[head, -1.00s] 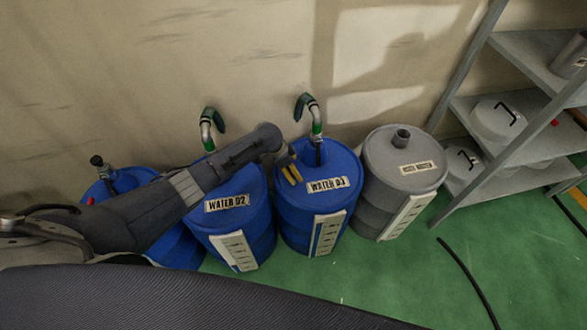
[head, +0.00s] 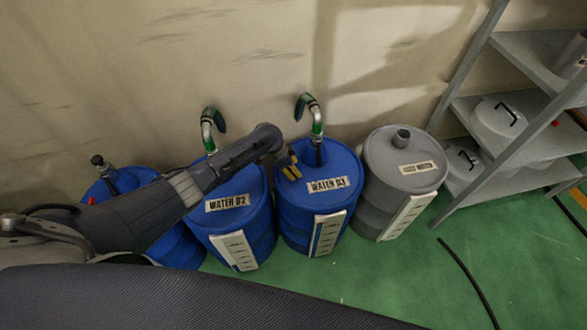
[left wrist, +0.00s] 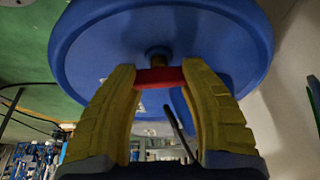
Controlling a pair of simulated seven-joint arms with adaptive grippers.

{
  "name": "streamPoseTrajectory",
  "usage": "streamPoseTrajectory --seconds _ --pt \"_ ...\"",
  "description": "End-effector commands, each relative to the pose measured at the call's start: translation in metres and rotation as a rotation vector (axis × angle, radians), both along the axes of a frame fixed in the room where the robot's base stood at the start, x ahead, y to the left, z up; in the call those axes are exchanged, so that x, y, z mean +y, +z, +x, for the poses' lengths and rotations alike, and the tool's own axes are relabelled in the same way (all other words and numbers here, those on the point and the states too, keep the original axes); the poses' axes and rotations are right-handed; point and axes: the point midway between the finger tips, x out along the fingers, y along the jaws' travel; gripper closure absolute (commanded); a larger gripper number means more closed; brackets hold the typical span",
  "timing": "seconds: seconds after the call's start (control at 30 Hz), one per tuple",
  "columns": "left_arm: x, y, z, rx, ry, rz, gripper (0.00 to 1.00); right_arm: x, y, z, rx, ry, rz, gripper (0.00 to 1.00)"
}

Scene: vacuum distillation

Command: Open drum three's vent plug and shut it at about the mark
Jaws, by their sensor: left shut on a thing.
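Drum three (head: 343,205) is the blue drum labelled WATER 03, in the middle of the head view, with a white marked strip (head: 327,234) down its front. My left gripper (head: 291,167) reaches over the left part of its lid. In the left wrist view my yellow fingers (left wrist: 160,80) are shut on the red vent plug (left wrist: 160,77), one finger on each side. The plug sits at the blue lid (left wrist: 90,40), by a small brownish fitting (left wrist: 157,56). The plug is hidden in the head view. My right gripper is not in view.
A green-banded hooked pipe (head: 316,118) rises from drum three's lid, close to my left gripper. Drum WATER 02 (head: 232,225) stands to its left, under my arm, and a grey drum (head: 385,185) to its right. A shelf (head: 520,110) stands further right.

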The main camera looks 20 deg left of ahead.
Motion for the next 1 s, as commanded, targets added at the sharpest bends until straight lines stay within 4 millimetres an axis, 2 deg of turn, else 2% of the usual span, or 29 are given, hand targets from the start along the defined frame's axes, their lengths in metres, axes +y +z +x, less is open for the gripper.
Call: streamPoseTrajectory --seconds 0.17,0.7,1.0 --pt "-0.0043 0.0014 0.0007 -0.004 0.095 -0.008 0.85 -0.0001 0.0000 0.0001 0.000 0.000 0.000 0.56" --pt "-0.0063 0.0027 0.0017 -0.004 0.577 -0.013 0.85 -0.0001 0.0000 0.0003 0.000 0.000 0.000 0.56" --pt "-0.0063 0.0035 0.0028 -0.005 0.780 -0.015 0.85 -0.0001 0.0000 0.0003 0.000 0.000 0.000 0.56"
